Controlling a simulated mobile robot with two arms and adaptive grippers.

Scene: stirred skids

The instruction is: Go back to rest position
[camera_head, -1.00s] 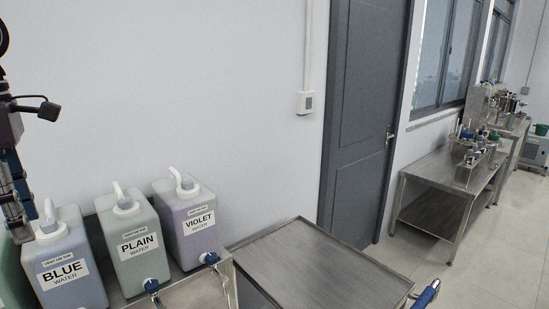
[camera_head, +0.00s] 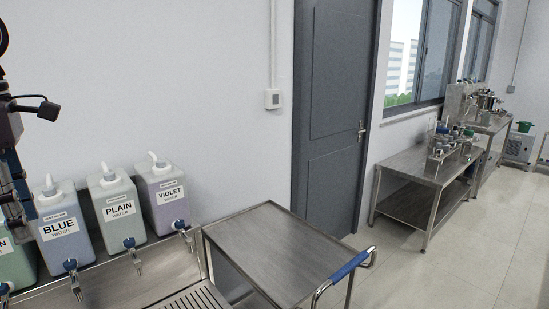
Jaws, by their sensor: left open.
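My left gripper (camera_head: 18,200) hangs at the left edge of the head view, fingers pointing down. It is open, and I see nothing held in it. It shows in front of the wall and the left end of the jug row, close to the blue-water jug (camera_head: 62,238); I cannot tell the gap. My right gripper is out of view.
Plain-water (camera_head: 120,228) and violet-water (camera_head: 166,210) jugs and a partly hidden green jug (camera_head: 15,268) stand on a steel bench. A steel cart (camera_head: 275,245) with a blue handle is beside it. A bench (camera_head: 415,168) with equipment stands right. Floor is clear at lower right.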

